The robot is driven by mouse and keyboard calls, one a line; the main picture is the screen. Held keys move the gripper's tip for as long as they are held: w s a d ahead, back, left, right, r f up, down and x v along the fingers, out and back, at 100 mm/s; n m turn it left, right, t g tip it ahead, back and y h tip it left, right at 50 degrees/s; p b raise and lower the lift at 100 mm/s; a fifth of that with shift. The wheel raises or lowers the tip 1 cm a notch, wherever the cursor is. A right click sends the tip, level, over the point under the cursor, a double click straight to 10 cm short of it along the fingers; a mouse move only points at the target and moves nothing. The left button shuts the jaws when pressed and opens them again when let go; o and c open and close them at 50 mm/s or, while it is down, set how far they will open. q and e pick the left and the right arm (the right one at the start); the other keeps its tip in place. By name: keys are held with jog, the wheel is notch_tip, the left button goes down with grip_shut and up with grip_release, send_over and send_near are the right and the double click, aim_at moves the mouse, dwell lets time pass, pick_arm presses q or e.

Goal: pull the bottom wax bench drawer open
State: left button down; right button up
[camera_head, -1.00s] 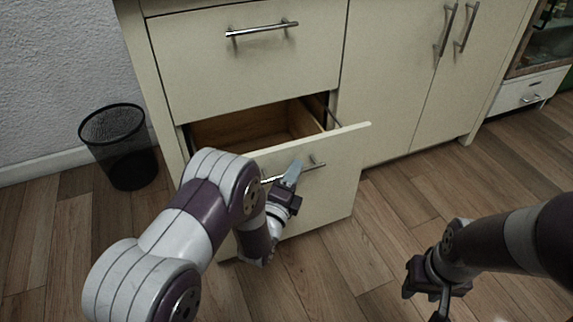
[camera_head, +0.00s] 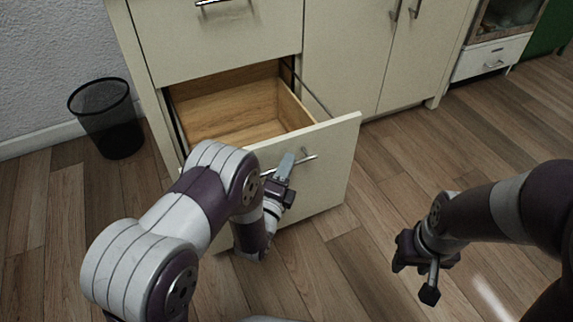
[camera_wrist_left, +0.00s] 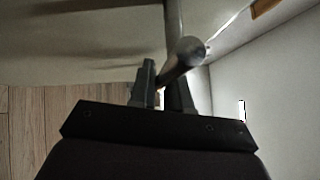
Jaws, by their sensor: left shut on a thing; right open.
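The bottom drawer (camera_head: 330,163) of the cream bench stands well open in the head view, and its bare wooden inside (camera_head: 232,113) shows empty where visible. My left gripper (camera_head: 283,165) is shut on the drawer's metal bar handle (camera_head: 306,158). In the left wrist view the handle (camera_wrist_left: 183,62) passes between the two fingers. My left arm hides the left part of the drawer front. My right gripper (camera_head: 428,275) is open and empty above the floor at the right, apart from the bench.
A closed upper drawer (camera_head: 215,40) is above the open one. Closed cupboard doors (camera_head: 345,50) are to its right. A black mesh bin (camera_head: 108,118) stands on the floor at the left. The wooden floor (camera_head: 365,235) right of the open drawer is clear.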

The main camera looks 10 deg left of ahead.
pick_arm(q)
jog(key=c, duration=1.2)
grip_release()
jog(key=shift+s, duration=0.2)
jog(key=p+v, duration=0.4)
jog(key=v, duration=0.8)
jog(key=shift+s+a+f, duration=0.1)
jog(key=shift+a+f, duration=0.05)
